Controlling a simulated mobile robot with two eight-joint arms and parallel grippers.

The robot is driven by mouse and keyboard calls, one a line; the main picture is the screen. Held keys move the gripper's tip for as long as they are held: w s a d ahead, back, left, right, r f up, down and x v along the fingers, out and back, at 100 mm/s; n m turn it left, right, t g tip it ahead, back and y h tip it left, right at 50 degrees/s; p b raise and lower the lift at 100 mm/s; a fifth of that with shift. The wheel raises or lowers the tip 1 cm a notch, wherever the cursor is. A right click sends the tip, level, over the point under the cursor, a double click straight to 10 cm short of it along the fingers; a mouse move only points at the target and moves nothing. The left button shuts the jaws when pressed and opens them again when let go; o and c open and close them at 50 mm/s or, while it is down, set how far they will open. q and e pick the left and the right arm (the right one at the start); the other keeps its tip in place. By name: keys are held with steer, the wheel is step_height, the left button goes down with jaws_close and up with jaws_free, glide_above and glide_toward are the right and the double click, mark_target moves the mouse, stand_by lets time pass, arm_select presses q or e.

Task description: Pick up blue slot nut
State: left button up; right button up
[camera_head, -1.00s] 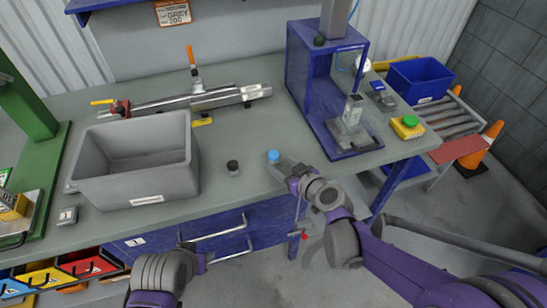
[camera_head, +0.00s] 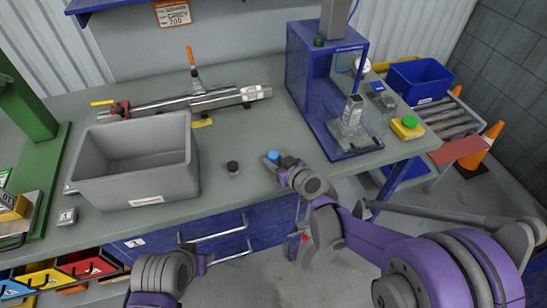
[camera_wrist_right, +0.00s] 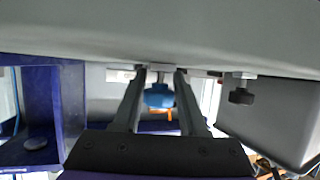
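The blue slot nut (camera_head: 273,155) stands on the grey workbench near its front edge. My right gripper (camera_head: 271,161) is at the nut, low over the bench. In the right wrist view, which looks upside down, the blue nut (camera_wrist_right: 158,98) is between the two fingers (camera_wrist_right: 160,78). The fingers are apart, with a narrow gap seeming to show on each side of the nut. My left gripper (camera_head: 194,254) is in front of the drawers, and its fingers are too hidden to tell how they stand.
A dark slot nut (camera_head: 233,168) stands left of the blue one and also shows in the right wrist view (camera_wrist_right: 241,94). A grey bin (camera_head: 135,190) is further left. A blue press frame (camera_head: 305,75) stands to the right. A metal clamp assembly (camera_head: 195,102) lies behind.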

jaws_close()
